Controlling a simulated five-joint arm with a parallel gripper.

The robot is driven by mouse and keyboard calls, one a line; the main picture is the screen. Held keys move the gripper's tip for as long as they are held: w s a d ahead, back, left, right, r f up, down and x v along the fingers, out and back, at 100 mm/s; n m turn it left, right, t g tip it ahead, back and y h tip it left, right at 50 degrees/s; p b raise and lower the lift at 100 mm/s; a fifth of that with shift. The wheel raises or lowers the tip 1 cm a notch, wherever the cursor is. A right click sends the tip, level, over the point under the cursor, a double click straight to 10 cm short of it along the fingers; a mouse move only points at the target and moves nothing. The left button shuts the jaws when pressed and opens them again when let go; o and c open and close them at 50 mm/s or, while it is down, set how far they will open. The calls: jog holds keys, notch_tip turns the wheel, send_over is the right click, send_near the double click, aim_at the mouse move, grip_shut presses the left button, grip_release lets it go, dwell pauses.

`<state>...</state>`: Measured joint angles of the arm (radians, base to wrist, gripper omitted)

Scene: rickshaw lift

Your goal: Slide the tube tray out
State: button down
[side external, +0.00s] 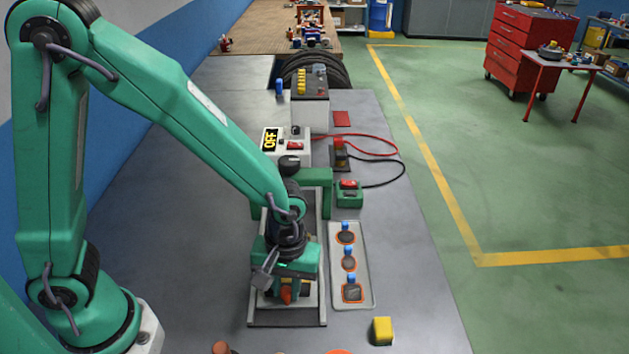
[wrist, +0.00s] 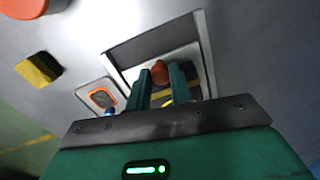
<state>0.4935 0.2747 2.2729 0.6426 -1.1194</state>
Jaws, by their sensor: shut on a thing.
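The tube tray (side external: 310,296) is a pale plate lying in a grey rail frame (side external: 252,312) on the bench. It also shows in the wrist view (wrist: 190,56), with an orange-red knob (wrist: 159,72) near its end. My gripper (side external: 286,290) is low over the near end of the tray. In the wrist view its two green fingers (wrist: 161,82) stand on either side of the knob and are shut on the tray's knob. A yellow part shows between the fingers. My gripper and wrist hide much of the tray.
A green arch (side external: 318,178) spans the rails behind my wrist. To the right lies a plate with several blue-topped parts (side external: 338,282). A yellow block (side external: 382,331) sits near the front. A box reading OFF (side external: 271,139) and red and black cables are farther back.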

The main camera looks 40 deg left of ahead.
jog(key=shift+s+d, duration=0.8)
jog(key=shift+d, duration=0.15)
jog(key=c, duration=1.3)
grip_release()
jog(key=shift+o, duration=0.2)
jog(key=shift+a+r, duration=0.1)
notch_tip(320, 180, up, 8)
jog(key=shift+w, duration=0.15)
